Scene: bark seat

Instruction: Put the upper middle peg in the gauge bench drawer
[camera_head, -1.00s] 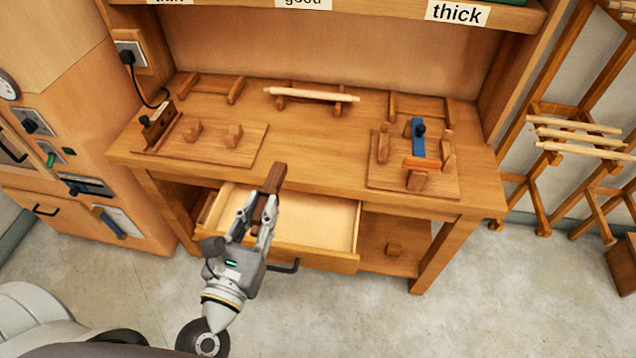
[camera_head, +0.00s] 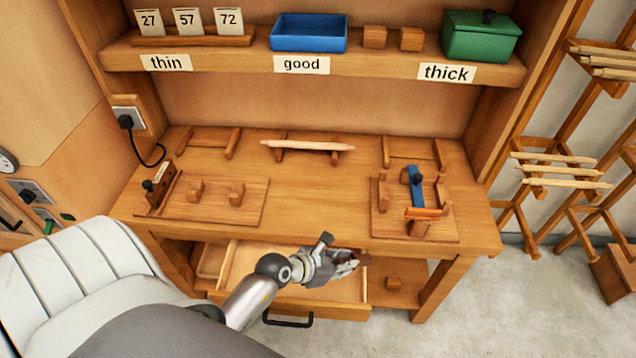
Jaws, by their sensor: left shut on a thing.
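My left gripper (camera_head: 350,263) is shut on a dark brown wooden piece (camera_head: 364,258), mostly hidden by the fingers. It shows at the back right corner of the open drawer; its height above the drawer cannot be told. The drawer (camera_head: 342,312) is pulled out under the bench top, with a pale interior and a black handle. My left arm covers part of it. A pale peg (camera_head: 308,146) lies across two wooden supports at the back middle of the bench. More pale pegs (camera_head: 556,158) rest on the rack at right. My right gripper is not in view.
The bench top (camera_head: 318,205) is clear in the middle. A board (camera_head: 250,212) with wooden blocks sits left, another (camera_head: 400,222) with a blue piece right. The shelf above holds a blue tray (camera_head: 308,36), a green box (camera_head: 480,40) and number cards (camera_head: 188,22).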

